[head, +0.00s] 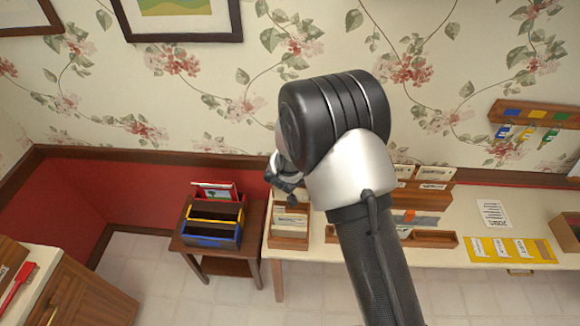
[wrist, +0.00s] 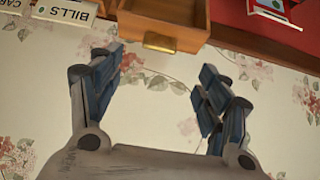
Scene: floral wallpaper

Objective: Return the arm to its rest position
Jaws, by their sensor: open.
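My arm (head: 370,255) rises from the lower edge of the head view and bends at a large black joint in front of the wallpaper.
A long table (head: 465,198) holds wooden organizers (head: 290,243), a paper and a yellow mat (head: 510,259). A small side table (head: 212,253) bears colored bins. A wooden cabinet (head: 88,295) stands lower left. A key rack (head: 540,112) hangs right. Tiled floor lies clear between cabinet and side table.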

